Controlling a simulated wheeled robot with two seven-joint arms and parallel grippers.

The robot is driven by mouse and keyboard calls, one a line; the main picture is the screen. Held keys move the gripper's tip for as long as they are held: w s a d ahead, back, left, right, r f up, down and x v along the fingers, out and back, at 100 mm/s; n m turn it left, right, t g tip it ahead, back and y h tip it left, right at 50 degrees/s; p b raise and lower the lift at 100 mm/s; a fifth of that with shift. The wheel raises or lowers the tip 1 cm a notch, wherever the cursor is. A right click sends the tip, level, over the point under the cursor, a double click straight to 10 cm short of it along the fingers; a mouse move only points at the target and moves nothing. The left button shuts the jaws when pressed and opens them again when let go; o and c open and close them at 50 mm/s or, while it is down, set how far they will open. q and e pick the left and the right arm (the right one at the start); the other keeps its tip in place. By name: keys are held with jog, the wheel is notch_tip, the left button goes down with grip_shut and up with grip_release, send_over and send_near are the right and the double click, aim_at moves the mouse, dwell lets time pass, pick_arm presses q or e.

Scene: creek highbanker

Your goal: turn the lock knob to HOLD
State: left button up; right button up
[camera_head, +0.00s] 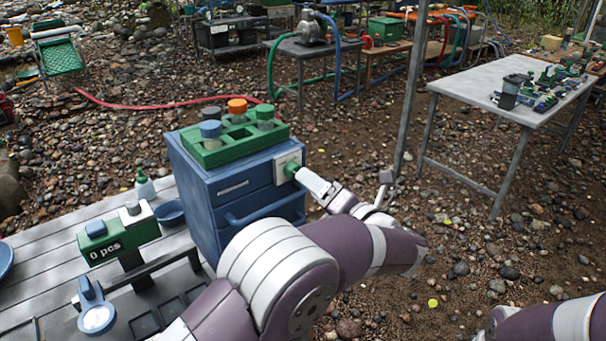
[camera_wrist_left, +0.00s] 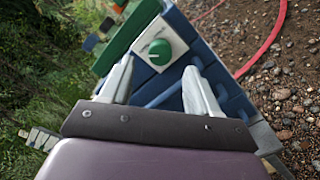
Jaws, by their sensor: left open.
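The green lock knob (camera_head: 291,169) sits on a pale square plate on the right side of the blue drawer box (camera_head: 240,190). In the left wrist view the round knob (camera_wrist_left: 155,52) shows a light mark on its face, but I cannot read any HOLD label. My left gripper (camera_head: 305,178) is at the plate, close to the knob and partly hiding it. In the left wrist view the left gripper (camera_wrist_left: 160,70) is open, its two fingers spread with the knob just ahead between them. Contact cannot be told. My right gripper is out of view.
A green tray (camera_head: 215,157) with blue, orange and green-topped pieces tops the box. A green "0 pcs" counter (camera_head: 105,248) and a small bottle (camera_head: 145,187) stand on the bench to its left. A metal table (camera_head: 480,90) and post (camera_head: 411,90) stand behind; gravel lies right.

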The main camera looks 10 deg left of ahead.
aim_at(293, 171)
pick_arm(q)
jog(key=x, duration=0.5)
jog(key=shift+d, duration=0.1)
jog(key=shift+c, duration=0.2)
jog(key=c, duration=1)
